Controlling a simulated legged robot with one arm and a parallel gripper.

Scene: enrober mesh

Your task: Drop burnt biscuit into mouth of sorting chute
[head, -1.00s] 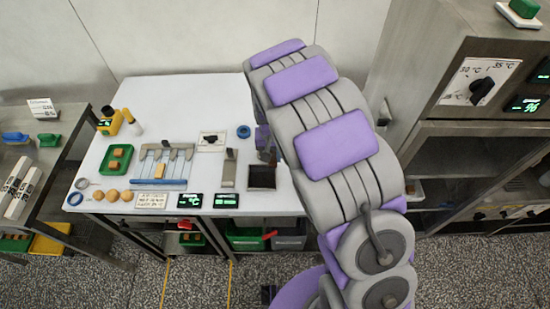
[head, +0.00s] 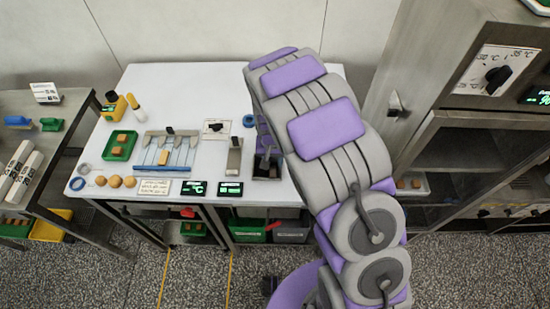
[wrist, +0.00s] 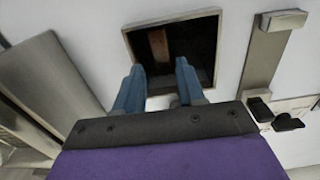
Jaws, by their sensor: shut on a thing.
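The sorting chute's mouth is a dark square opening with a pale metal rim (wrist: 172,19) in the wrist view. In the head view the chute (head: 267,172) sits at the table's front right. My gripper (wrist: 159,66) points down over the opening, its blue-grey fingertips spaced apart but shut on the burnt biscuit. The biscuit's outline is hard to tell against the dark mouth. A brown patch shows in the dark beyond the fingertips; I cannot tell whether it is the biscuit or something inside the chute. In the head view my gripper (head: 266,155) is partly hidden by my arm.
A lever plate (head: 234,157) stands just left of the chute. A wire rack (head: 168,152), a green tray (head: 110,145) and round biscuits (head: 115,182) lie further left. A blue ring (head: 249,120) lies behind. A steel cabinet (head: 450,150) stands to the right.

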